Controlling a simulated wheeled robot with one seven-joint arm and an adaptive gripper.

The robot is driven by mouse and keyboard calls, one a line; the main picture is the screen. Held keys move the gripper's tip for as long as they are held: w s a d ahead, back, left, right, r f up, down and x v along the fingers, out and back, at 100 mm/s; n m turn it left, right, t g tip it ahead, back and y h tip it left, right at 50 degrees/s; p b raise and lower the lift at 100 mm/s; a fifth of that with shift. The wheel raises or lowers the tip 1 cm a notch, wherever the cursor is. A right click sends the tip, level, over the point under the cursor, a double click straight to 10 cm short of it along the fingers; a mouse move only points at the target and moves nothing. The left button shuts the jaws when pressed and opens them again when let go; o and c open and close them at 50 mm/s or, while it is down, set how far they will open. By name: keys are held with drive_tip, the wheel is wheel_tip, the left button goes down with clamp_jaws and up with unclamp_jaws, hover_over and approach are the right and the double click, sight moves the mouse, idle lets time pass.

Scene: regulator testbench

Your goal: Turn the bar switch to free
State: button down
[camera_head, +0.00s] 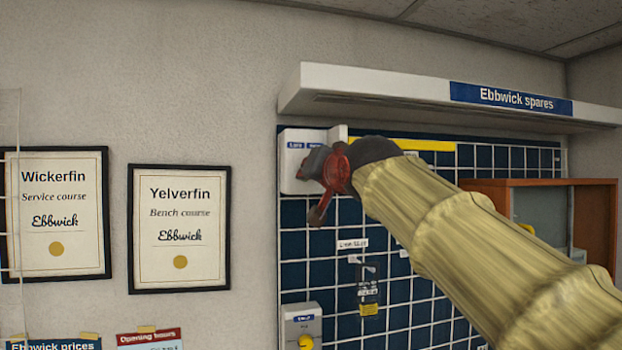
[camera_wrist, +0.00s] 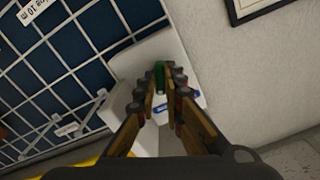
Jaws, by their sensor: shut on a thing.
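The bar switch is a small green bar (camera_wrist: 159,74) on a white box (camera_wrist: 183,60) in the wrist view. My gripper (camera_wrist: 163,82) is shut on the bar, with one finger on each side of it. In the head view the white box (camera_head: 287,165) is fixed at the upper left of the blue grid panel, with small blue labels along its top. My gripper (camera_head: 318,164) is up against the box's front there and hides the bar. The labels are too small to read, so I cannot tell the bar's setting.
A shelf (camera_head: 430,102) marked "Ebbwick spares" juts out just above my arm. Below on the blue grid panel (camera_head: 320,270) are a hanging packet (camera_head: 368,290) and another box with a yellow knob (camera_head: 306,341). A brown cabinet (camera_head: 590,215) stands at right.

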drive_tip(key=shift+m+b, duration=0.4)
drive_tip(key=shift+m, duration=1.6)
drive_tip(key=c, duration=2)
unclamp_jaws()
drive_tip(key=shift+c, duration=0.2)
drive_tip(key=shift+o, duration=0.7)
drive_tip(key=shift+s, duration=0.1)
drive_tip(key=v, duration=1.1)
drive_tip(key=shift+s, duration=0.4)
drive_tip(key=shift+d, duration=0.1)
